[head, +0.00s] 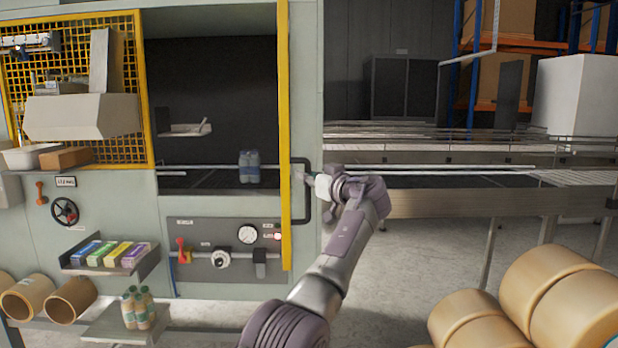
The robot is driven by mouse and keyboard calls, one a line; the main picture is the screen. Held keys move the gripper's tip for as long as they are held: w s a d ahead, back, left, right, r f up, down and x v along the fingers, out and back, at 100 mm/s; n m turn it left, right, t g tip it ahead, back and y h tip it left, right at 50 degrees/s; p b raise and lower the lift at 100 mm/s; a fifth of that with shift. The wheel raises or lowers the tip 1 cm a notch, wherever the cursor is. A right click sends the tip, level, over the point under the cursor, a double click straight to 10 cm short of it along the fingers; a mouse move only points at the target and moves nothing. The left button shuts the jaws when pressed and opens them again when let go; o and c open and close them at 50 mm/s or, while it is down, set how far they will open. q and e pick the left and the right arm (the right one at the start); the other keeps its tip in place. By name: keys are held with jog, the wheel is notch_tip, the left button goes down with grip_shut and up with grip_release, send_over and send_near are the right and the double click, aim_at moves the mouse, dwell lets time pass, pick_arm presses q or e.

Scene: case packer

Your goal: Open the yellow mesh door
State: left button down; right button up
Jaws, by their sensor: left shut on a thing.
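The yellow mesh door (285,120) stands open and shows nearly edge-on as a narrow upright yellow strip at the right side of the machine's opening. Its mesh face cannot be seen from here. A black bracket-shaped handle (307,213) sticks out on the right of the strip. My left gripper (306,178) is shut on the handle, at its upper part; the fingers partly cover the grip. My right gripper is not in view.
The dark opening holds blue bottles (249,167). A yellow mesh panel (138,60) covers the machine's left part. Below are a control panel (205,235) and a box shelf (105,262). A conveyor (440,203) runs right; tan rolls (560,290) stand lower right.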

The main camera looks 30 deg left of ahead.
pick_arm(q)
jog(key=shift+r, duration=0.1)
jog(key=c, duration=1.1)
grip_release()
jog(key=shift+a, duration=0.15)
jog(key=shift+c, duration=0.2)
jog(key=v, duration=1.2)
